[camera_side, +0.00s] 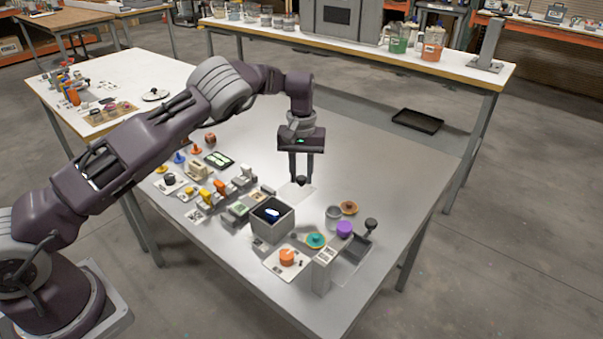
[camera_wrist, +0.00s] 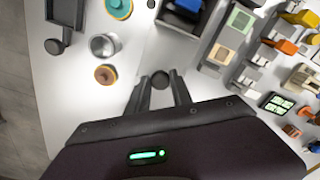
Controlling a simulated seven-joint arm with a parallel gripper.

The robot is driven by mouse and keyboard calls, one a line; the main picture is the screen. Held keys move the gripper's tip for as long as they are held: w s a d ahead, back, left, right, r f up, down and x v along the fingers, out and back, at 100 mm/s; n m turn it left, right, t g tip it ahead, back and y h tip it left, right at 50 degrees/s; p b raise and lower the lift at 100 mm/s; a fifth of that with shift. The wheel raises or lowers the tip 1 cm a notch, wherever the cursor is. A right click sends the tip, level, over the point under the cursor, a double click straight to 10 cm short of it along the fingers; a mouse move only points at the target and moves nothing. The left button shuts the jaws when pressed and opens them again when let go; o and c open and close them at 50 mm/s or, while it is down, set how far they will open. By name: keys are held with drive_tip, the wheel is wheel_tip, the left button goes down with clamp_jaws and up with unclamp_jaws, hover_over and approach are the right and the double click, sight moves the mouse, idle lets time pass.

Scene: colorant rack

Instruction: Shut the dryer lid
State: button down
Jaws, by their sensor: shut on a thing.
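The dryer (camera_side: 271,223) is a grey open-topped box on the metal table, with a blue and white item (camera_side: 271,213) inside. Its lid (camera_side: 291,194) is a pale flat panel just behind the box, leaving the box mouth uncovered. A round black knob (camera_wrist: 160,79) stands at the far end of the lid. My gripper (camera_side: 301,180) points down over the lid, its two fingers closed on the knob. The wrist view shows the knob between the fingertips and the dryer (camera_wrist: 180,16) at the top edge. The join between lid and box is unclear.
A grey cup (camera_side: 333,217), an orange-brown disc (camera_side: 348,207), a purple piece (camera_side: 344,229) and a teal disc (camera_side: 316,241) stand right of the dryer. Several blocks and racks line its left side. The table behind the lid is clear.

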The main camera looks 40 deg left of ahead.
drive_tip(key=s, duration=0.9)
drive_tip(key=shift+s+a, duration=0.1)
drive_tip(key=shift+s, duration=0.05)
drive_tip(key=c, duration=1.1)
unclamp_jaws()
approach(276, 192)
drive_tip(key=s+d, duration=0.1)
drive_tip(key=s+d+r, duration=0.1)
drive_tip(key=s+d, duration=0.1)
drive_tip(key=shift+s+d+r, duration=0.15)
drive_tip(key=shift+d+r, duration=0.05)
